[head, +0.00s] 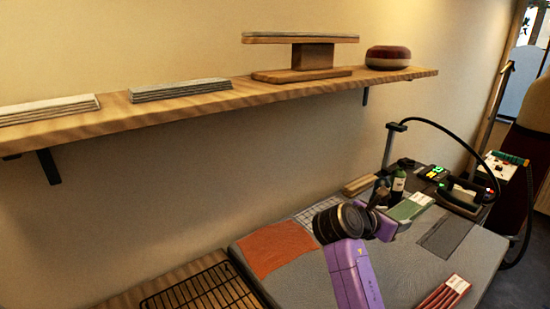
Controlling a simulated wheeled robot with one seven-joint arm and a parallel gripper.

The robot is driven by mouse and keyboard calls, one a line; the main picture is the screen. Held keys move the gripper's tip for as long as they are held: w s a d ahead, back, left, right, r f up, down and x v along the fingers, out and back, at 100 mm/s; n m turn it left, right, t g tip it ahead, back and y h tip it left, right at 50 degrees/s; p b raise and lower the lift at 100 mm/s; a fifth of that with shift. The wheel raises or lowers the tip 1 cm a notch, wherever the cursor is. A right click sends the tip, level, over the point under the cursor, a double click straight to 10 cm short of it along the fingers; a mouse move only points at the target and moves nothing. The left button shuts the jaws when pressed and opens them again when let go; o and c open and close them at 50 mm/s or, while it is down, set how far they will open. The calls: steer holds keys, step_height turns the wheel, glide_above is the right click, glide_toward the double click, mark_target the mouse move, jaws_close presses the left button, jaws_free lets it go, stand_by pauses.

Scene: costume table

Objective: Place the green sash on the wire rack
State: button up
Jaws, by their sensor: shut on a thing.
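The green sash (412,206) is a folded green strip with a pale band, seen over the grey padded table at its right half. My gripper (392,217), at the end of my dark and purple arm, is shut on it at its near left end. The wrist partly hides the fingers, and I cannot tell how far the sash is above the table. The black wire rack (200,291) is at the bottom left, cut off by the frame edge, and its visible part is empty.
A dark bottle (397,186) and an iron (466,194) with a hose stand behind. A red folded sash (444,294) lies in front. A wooden shelf (230,97) overhangs the back.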

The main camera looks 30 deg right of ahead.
steer(key=shift+r, duration=0.1)
steer(key=shift+w+r+n+t, duration=0.25)
steer(key=shift+w+r+t, duration=0.1)
steer(key=shift+w, duration=0.15)
steer(key=shift+w+r+n+t, duration=0.25)
steer(key=shift+w+t, duration=0.1)
steer(key=shift+w, duration=0.15)
steer(key=w+a+f+n+t+y, duration=0.2)
steer(key=w+a+f+n+t, duration=0.15)
steer(key=a, duration=0.55)
steer(key=w+a+f+n+t+y, duration=0.2)
steer(key=w+a+n+t, duration=0.15)
steer(key=a, duration=0.55)
steer(key=s+a+f+n+t+y, duration=0.2)
steer(key=a+f+n, duration=0.1)
steer(key=a, duration=0.6)
steer(key=s+a+f+n+t+y, duration=0.1)
steer(key=s+a+f+n+y, duration=0.2)
steer(key=a, duration=0.7)
step_height(320, 180, down, 2)
steer(key=shift+s+a+f+t+b, duration=0.1)
steer(key=shift+s+a+t+b, duration=0.05)
steer(key=shift+t+b, duration=0.25)
